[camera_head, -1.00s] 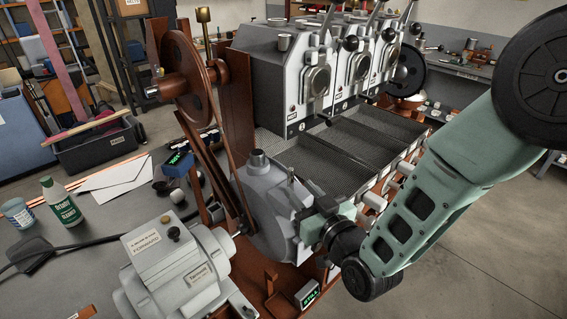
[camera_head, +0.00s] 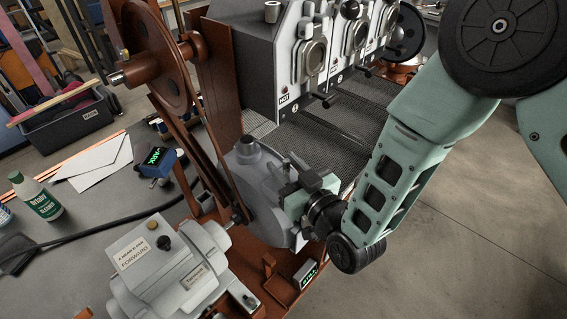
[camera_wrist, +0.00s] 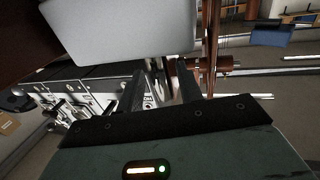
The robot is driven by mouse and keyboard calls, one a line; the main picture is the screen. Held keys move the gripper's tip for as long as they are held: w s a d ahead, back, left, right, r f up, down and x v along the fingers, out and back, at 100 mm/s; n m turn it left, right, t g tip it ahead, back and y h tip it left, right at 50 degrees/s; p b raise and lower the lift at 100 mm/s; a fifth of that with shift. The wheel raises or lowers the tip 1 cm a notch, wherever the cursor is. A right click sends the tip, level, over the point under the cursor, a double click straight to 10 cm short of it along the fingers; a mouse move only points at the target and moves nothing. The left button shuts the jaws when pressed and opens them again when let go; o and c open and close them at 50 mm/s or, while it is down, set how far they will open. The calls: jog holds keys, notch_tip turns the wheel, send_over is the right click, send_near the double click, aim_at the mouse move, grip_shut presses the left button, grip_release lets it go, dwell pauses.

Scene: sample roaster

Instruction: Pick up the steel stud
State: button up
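I cannot make out the steel stud for certain in either view. My gripper (camera_head: 292,174) is close against the upper right side of the grey blower-like housing (camera_head: 252,196) in the head view. In the wrist view, the two dark fingers of my gripper (camera_wrist: 159,82) stand apart with a clear gap between them. I see nothing clearly held in that gap. A large plain grey surface (camera_wrist: 125,30) fills the top of the wrist view, just beyond the fingers. My gripper and wrist hide part of the housing's right side.
A grey motor (camera_head: 170,268) stands at the lower left, with a rust-red belt wheel (camera_head: 155,60) above. The white roaster bank (camera_head: 285,65) and its mesh trays (camera_head: 325,140) lie behind my gripper. Open floor (camera_head: 460,235) is on the right.

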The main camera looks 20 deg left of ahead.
grip_shut()
jog(key=shift+r, duration=0.1)
